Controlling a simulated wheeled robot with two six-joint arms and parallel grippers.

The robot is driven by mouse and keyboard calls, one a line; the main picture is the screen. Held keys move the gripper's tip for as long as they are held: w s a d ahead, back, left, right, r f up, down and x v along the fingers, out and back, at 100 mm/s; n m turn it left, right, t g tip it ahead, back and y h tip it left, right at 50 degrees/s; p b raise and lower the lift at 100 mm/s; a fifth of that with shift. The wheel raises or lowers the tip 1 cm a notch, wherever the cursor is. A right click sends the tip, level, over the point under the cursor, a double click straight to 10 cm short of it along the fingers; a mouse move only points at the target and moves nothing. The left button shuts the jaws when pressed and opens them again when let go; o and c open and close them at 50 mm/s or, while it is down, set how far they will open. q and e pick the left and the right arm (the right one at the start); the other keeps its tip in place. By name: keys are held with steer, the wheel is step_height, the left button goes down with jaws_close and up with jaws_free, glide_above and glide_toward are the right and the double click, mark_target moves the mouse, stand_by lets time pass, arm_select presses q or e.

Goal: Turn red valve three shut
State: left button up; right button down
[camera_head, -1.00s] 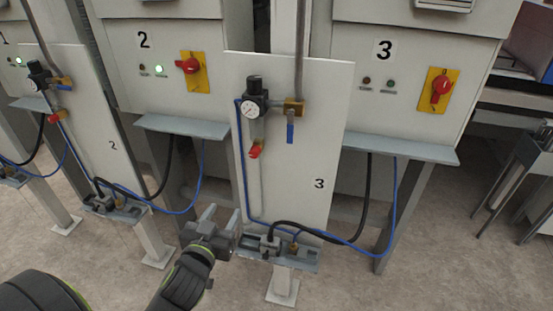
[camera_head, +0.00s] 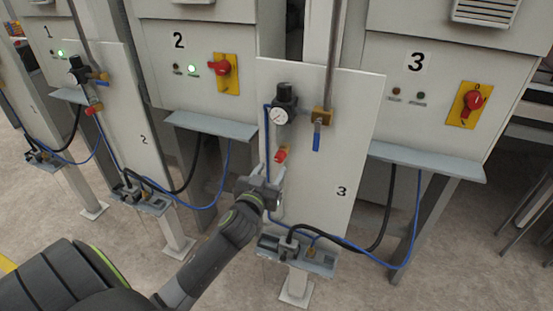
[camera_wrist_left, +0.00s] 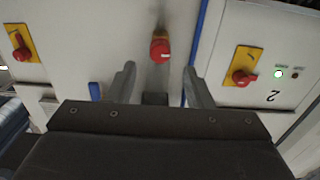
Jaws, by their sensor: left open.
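The red valve (camera_head: 281,154) on panel 3 (camera_head: 345,150) is a small red handle below the gauge and regulator. In the left wrist view the red valve (camera_wrist_left: 160,48) shows between and beyond the two fingers. My left gripper (camera_head: 268,172) is open and empty, just below and left of the valve in the head view. My right gripper is not in view.
A blue-handled valve (camera_head: 317,135) hangs right of the red one, under a brass fitting. The black regulator with gauge (camera_head: 282,108) sits above. A blue hose runs down the panel's left side. Cabinet 3 has a red switch (camera_head: 473,101) on a yellow plate. Panel 2 (camera_head: 117,130) stands left.

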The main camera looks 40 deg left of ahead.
mark_target(278, 160)
arm_select(q)
steer(key=shift+p+x, duration=0.3)
steer(key=shift+x, duration=2.15)
steer(key=shift+c, duration=0.2)
steer(key=c, duration=1)
